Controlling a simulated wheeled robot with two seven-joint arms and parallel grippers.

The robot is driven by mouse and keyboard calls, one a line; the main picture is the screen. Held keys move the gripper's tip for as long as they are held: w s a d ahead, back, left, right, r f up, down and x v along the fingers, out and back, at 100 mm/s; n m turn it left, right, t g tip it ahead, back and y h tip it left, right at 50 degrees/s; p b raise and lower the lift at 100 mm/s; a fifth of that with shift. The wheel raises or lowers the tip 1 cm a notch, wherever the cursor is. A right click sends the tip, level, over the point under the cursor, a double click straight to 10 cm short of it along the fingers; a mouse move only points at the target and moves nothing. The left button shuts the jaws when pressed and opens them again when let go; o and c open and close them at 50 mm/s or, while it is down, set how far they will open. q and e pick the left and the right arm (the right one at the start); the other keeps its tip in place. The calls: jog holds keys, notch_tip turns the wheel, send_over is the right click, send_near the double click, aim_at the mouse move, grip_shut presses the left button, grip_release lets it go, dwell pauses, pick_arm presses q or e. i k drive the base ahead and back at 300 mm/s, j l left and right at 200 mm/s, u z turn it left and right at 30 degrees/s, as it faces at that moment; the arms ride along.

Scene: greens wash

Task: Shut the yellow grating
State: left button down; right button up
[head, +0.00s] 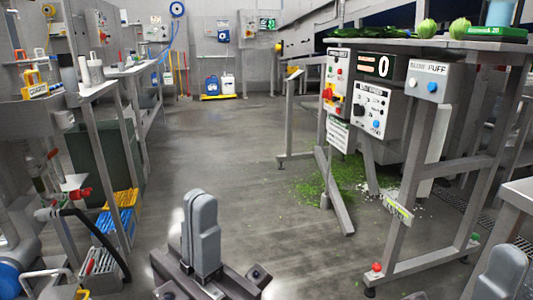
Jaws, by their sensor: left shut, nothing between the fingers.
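A yellow slatted piece (122,200), the only thing I see that resembles a yellow grating, is low at the left beneath the bench. Whether it is open or shut I cannot tell. My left gripper (201,208) is at bottom centre, its two grey fingers together with nothing between them. It is to the right of the yellow piece and clear of it. My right gripper (502,270) shows only partly at the bottom right corner, so its jaw state is unclear.
Blue slatted pieces (112,222) and a dark hose (95,240) are low at the left. A steel stand with control boxes (368,110) is at the right, with green scraps (310,188) on the floor beside it. The middle floor (215,130) is clear.

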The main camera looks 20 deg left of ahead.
aim_at(105, 208)
jog(key=i+j+u, duration=0.35)
jog(key=i, duration=0.4)
jog(key=i+u, duration=0.35)
jog(key=i, duration=0.4)
jog(key=i+l+u, duration=0.15)
jog(key=i+u, duration=0.2)
jog(key=i, duration=0.4)
jog(key=i+j, duration=0.25)
jog(key=i, duration=0.2)
jog(key=i+j, duration=0.2)
jog(key=i, duration=0.3)
jog(key=i+j+u, duration=0.1)
jog(key=i+j, duration=0.15)
jog(key=i, duration=0.2)
jog(key=i+j, duration=0.2)
jog(key=i, duration=0.3)
